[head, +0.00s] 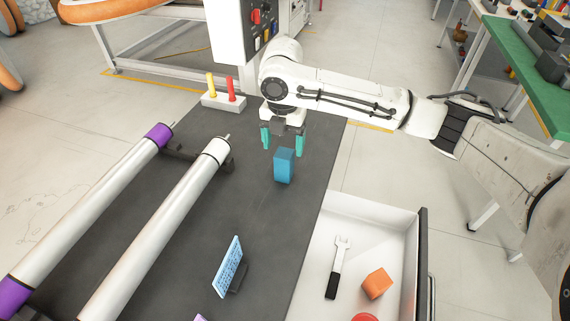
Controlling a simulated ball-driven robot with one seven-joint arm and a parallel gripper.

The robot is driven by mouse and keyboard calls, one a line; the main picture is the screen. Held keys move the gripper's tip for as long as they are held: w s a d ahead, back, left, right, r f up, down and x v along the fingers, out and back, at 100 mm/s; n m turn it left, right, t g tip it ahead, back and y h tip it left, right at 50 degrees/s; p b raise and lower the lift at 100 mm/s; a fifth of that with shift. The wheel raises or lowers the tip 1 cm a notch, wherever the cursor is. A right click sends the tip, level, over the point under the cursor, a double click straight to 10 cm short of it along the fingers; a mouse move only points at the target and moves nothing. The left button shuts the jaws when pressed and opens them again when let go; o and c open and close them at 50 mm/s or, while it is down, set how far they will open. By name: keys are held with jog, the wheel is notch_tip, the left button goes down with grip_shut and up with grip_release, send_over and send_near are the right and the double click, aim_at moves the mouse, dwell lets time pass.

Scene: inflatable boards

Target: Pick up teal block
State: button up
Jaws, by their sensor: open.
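The teal block (284,166) stands upright on the dark table mat (255,215). My gripper (283,149) is open, with its green fingers pointing down. The fingers appear on either side of the block's upper part in the picture, with the tips above its base. I cannot tell how far the block is in depth from the fingers. Nothing is held between them.
Two long white rollers (160,230) lie at the left. A blue panel on a stand (229,266) is at the front. A white drawer (378,208) at the right holds a wrench (337,266) and an orange block (377,283). A holder with pegs (223,101) stands behind.

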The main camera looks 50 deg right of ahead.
aim_at(284, 153)
jog(key=shift+d+f+p, duration=0.1)
jog(key=shift+f+p, duration=0.2)
jog(key=shift+f, duration=2.75)
jog(key=shift+c, duration=0.2)
jog(key=c, duration=1)
jog(key=shift+r, duration=0.1)
jog(key=shift+c, duration=0.5)
